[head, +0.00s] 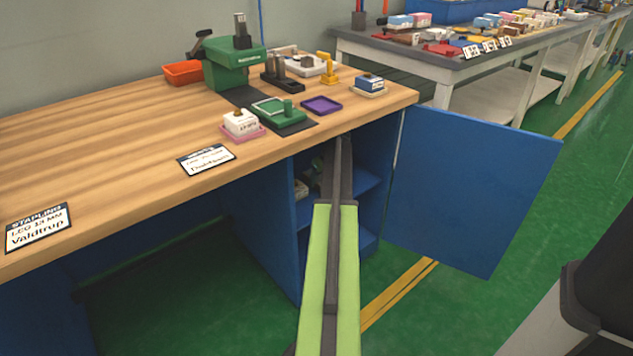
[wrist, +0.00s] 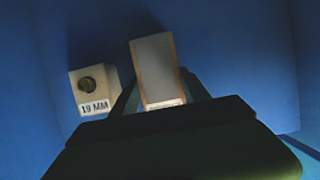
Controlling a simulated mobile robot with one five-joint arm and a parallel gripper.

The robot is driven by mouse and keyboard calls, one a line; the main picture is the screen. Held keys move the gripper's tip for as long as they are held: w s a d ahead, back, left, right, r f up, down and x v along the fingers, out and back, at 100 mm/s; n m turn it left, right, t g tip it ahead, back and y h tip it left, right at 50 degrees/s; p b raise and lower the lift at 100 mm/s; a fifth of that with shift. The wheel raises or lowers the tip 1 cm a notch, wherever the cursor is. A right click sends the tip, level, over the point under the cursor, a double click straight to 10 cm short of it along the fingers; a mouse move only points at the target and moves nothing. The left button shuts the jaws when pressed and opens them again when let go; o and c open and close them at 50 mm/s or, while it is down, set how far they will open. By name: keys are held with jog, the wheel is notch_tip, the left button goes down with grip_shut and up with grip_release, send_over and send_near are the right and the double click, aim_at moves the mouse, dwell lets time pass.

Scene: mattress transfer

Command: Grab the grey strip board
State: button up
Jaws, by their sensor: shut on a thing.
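In the wrist view, a grey strip board (wrist: 156,68) with tan edges stands between the two fingers of my gripper (wrist: 162,94). My gripper is shut on it, one finger at each side. A pale label shows low on the board's near end. In the head view, my arm reaches into the open blue cabinet (head: 262,225) under the wooden bench, and the fingertips and the board cannot be made out there.
A white block labelled 19 MM (wrist: 90,88) with a round hole stands just left of the board. Blue cabinet walls (wrist: 260,60) close in around. The cabinet's blue door (head: 475,185) stands open at right. The wooden benchtop (head: 110,150) lies above, with a green stapling machine (head: 235,68).

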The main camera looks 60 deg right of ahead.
jog(key=shift+r, duration=0.1)
notch_tip(320, 180, up, 4)
jog(key=p, duration=0.3)
jog(key=shift+f+p, duration=0.25)
jog(key=shift+p, duration=0.1)
jog(key=s+a, duration=0.2)
jog(key=s, duration=0.6)
jog(key=s+a, duration=0.3)
jog(key=s, duration=0.6)
jog(key=shift+a, duration=0.35)
jog(key=shift+a+f, duration=0.1)
